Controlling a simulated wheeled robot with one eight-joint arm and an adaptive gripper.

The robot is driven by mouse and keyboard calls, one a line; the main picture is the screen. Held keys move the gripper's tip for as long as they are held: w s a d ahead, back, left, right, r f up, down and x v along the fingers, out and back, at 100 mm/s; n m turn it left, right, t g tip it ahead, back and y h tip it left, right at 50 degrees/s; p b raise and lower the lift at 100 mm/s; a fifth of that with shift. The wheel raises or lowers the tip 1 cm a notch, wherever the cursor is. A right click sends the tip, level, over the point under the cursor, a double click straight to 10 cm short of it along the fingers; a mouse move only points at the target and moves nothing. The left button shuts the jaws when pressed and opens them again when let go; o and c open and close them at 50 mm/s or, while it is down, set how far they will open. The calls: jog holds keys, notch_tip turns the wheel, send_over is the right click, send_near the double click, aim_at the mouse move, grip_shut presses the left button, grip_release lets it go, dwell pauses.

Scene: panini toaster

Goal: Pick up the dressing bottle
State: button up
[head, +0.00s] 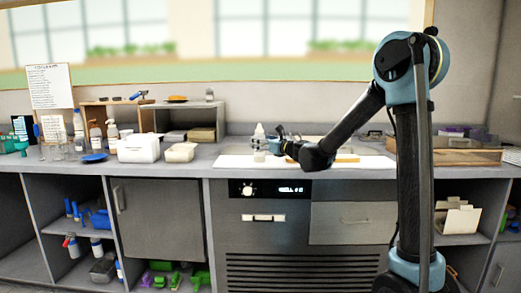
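A small pale bottle (259,137) with a narrow tip stands upright on the white board on the counter, near the middle of the picture. It may be the dressing bottle; no label is legible. My gripper (274,145) is low over the board, just right of this bottle, and its fingers point left. The fingers are small and dark, so their opening is unclear. I cannot tell whether they touch the bottle.
The white board (232,161) has clear room left of the bottle. A wooden tray (466,156) sits at right.

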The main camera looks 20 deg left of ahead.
jog(key=shift+x, duration=0.9)
jog(key=c, duration=1.4)
notch_tip(320, 180, up, 10)
jog(key=o, duration=0.6)
jog(key=c, duration=0.6)
jog(key=shift+d, duration=0.1)
